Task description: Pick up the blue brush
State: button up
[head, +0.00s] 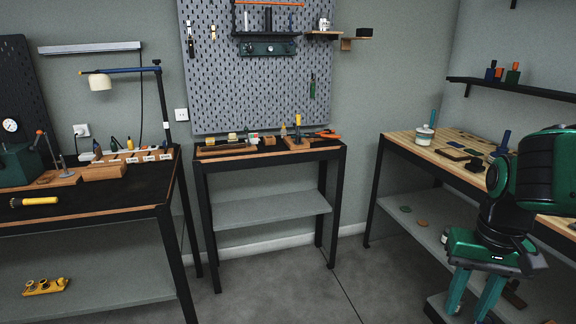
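I cannot clearly make out which thing is the blue brush. A blue upright piece (503,141) stands among dark items on the right wooden bench (400,139), partly beside my arm. A white pot (425,136) with a thin teal stick (433,118) in it stands at that bench's back left. Either is too small to identify surely. My gripper (468,306) hangs in front of the right bench at the lower right, its two teal fingers pointing down and apart. No object shows between them, though the tips are near the picture's bottom edge.
Dark flat items (453,154) lie on the right bench. The middle table (230,155) holds small tools below a pegboard (215,80). The left bench (100,200) carries a lamp (100,82) and a yellow-handled tool (40,201). Floor (290,285) between the benches is clear.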

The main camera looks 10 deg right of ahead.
aim_at(506, 134)
jog(key=i, duration=1.15)
jog(key=z, duration=0.45)
jog(key=i, duration=1.2)
jog(key=z, duration=1.4)
jog(key=i, duration=1.05)
jog(key=z, duration=0.65)
